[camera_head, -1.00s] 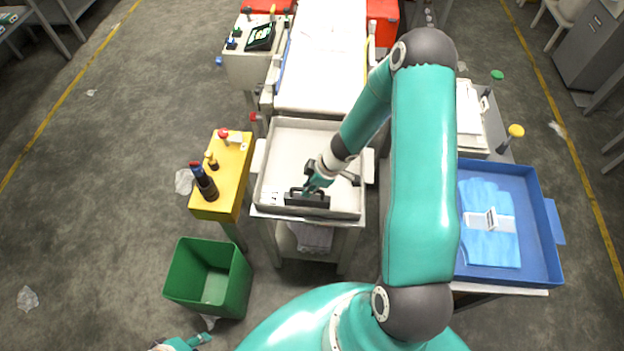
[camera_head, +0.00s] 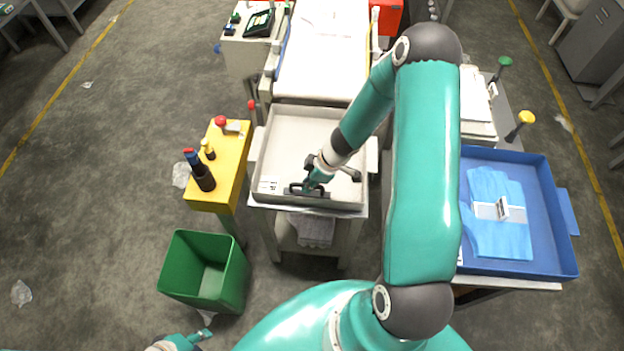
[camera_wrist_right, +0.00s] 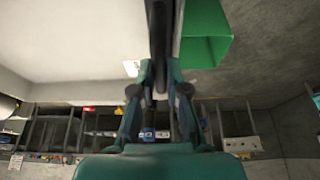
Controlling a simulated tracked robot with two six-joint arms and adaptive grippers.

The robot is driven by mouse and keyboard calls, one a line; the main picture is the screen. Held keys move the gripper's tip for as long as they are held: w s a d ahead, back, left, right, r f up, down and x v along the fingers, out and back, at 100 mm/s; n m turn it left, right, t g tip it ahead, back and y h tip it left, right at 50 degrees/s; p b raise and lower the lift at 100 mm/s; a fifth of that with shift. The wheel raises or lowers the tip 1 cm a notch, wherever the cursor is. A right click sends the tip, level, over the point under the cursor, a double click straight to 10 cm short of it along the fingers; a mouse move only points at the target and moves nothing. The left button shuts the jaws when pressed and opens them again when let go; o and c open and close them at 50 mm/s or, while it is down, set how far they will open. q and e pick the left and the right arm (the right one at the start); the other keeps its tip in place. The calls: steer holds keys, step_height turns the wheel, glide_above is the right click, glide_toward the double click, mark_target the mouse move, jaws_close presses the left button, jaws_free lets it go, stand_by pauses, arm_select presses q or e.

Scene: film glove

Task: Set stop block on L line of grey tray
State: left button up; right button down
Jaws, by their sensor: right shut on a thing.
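The grey tray (camera_head: 303,125) stands on a stand in the middle of the head view. A small white label (camera_head: 268,186) with dark marks lies at its front left; I cannot read an L line. My right gripper (camera_head: 308,187) is over the tray's front part, shut on the dark stop block (camera_head: 294,190). The block is at the front wall; I cannot tell whether it touches the tray floor. In the right wrist view the block (camera_wrist_right: 159,35) is a dark upright strip between the fingers. My left gripper (camera_head: 192,340) shows only partly at the bottom edge.
A green bin (camera_head: 178,275) stands at the front left. A blue tray (camera_head: 545,215) with blue gloves (camera_head: 490,240) is at the right. A white-covered bed (camera_head: 320,55) lies behind.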

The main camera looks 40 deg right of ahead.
steer(key=shift+f+b, duration=0.4)
steer(key=shift+f, duration=0.05)
stand_by(0.3)
steer(key=c, duration=1.1)
jaws_free()
